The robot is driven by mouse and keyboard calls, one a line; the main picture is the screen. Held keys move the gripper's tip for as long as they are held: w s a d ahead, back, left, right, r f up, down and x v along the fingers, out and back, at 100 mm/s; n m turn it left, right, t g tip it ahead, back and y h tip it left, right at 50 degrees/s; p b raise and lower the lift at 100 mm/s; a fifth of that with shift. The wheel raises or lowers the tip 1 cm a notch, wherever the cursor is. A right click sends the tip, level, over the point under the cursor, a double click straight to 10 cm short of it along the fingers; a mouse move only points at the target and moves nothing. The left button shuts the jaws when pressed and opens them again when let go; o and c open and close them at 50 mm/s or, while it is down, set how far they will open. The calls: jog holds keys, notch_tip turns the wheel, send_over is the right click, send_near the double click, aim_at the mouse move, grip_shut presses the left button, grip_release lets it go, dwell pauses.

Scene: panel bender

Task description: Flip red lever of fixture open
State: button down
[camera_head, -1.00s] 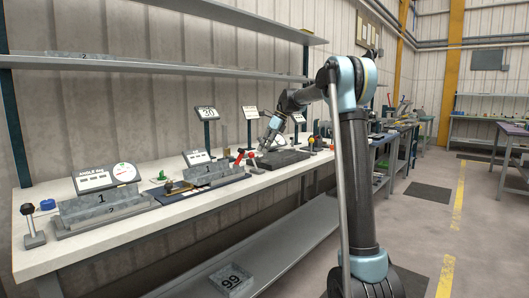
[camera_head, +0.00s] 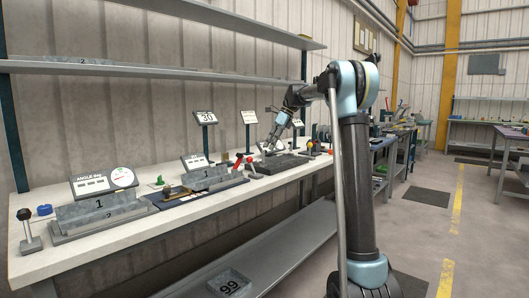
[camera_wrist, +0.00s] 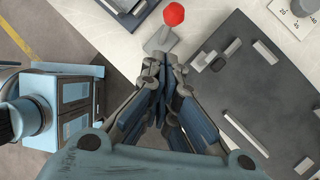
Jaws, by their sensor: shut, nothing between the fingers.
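The red-knobbed lever (camera_head: 249,160) stands on the bench beside the dark grey fixture plate (camera_head: 290,161). In the wrist view its red ball knob (camera_wrist: 173,14) shows at the top, above a small grey base (camera_wrist: 161,39), and the plate (camera_wrist: 262,85) fills the right. My gripper (camera_wrist: 160,65) is shut and empty. Its fingertips are just below the lever's base in the wrist view, apart from the knob. In the head view my gripper (camera_head: 268,148) is small and low over the fixture. Whether it touches anything cannot be told.
A sign on a post (camera_head: 206,118) and a small panel (camera_head: 249,115) stand behind. A black-knobbed lever (camera_head: 27,228) is far left. The aisle floor (camera_head: 430,230) is clear.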

jog(key=w+d+r, duration=0.1)
jog(key=w+r, duration=0.2)
jog(key=r, duration=0.5)
jog(key=shift+d+r, duration=0.25)
jog(key=shift+d, duration=0.05)
jog(key=s+d+f+n+t+h, duration=0.1)
jog(key=s+d+f+n, duration=0.25)
jog(key=s, duration=0.55)
jog(key=s+d+f+n+h, duration=0.1)
jog(key=s+d+f+n, duration=0.3)
jog(key=s, duration=0.4)
jog(key=s+d+f+n+t+h, duration=0.1)
jog(key=s+d+f+n, duration=0.2)
jog(key=s+d, duration=0.45)
jog(key=s+d+f+n, duration=0.2)
jog(key=s+f+n, duration=0.1)
jog(key=s+f, duration=0.5)
jog(key=s+d+f+n+t+h, duration=0.1)
jog(key=s+d+f+n, duration=0.1)
jog(key=s+f, duration=0.7)
jog(key=s+d+f+n+h, duration=0.1)
jog(key=s+d+f+n, duration=0.2)
jog(key=s+f, duration=0.6)
jog(key=shift+f+n+t, duration=0.4)
jog(key=shift+f+n, duration=0.45)
jog(key=shift+d, duration=0.1)
jog(key=shift+w+f, duration=0.2)
jog(key=shift+w, duration=0.3)
